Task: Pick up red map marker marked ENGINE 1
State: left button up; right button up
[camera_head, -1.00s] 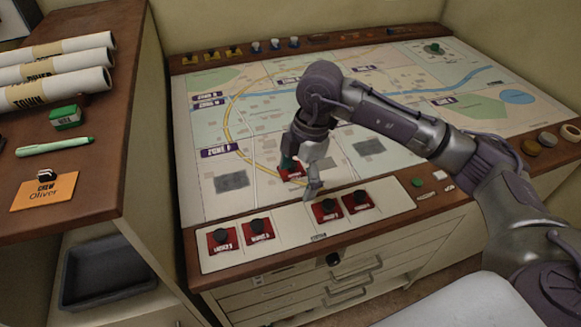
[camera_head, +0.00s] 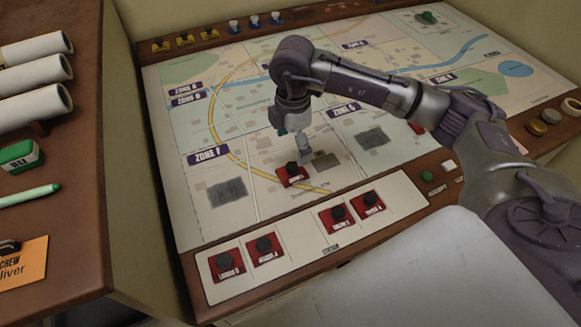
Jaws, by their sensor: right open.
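My right gripper (camera_head: 292,142) is open and empty over the lower middle of the map. Its fingertips are just above and behind a red marker with a black knob (camera_head: 292,174), which stands on the map; I cannot tell whether they touch it. On the white station strip stand a left pair of red markers, at the far left (camera_head: 227,268) and beside it (camera_head: 265,249), and a right pair, one (camera_head: 338,218) left of the other (camera_head: 369,204). Their labels are too small and slanted to read surely, so I cannot tell which is ENGINE 1. My left gripper is not in view.
The map (camera_head: 185,135) covers the console. Yellow and white pieces line its back edge. A green button (camera_head: 427,176) and a white button (camera_head: 448,166) are at the front right. A red piece (camera_head: 417,127) is partly hidden by my arm. A wooden shelf (camera_head: 80,215) borders the left.

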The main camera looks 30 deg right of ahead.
aim_at(292, 166)
notch_tip(292, 166, down, 4)
jog(key=shift+w+f, duration=0.15)
jog(key=shift+f, duration=0.05)
notch_tip(292, 166, down, 4)
jog(key=shift+f+p, duration=0.1)
jog(key=shift+p, duration=1.05)
jog(key=shift+d+f, duration=0.1)
jog(key=shift+f, duration=0.4)
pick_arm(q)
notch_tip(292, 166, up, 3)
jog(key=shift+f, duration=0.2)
pick_arm(e)
jog(key=shift+c, duration=0.2)
jog(key=shift+c, duration=1.2)
jog(key=c, duration=1)
jog(key=shift+r, duration=0.1)
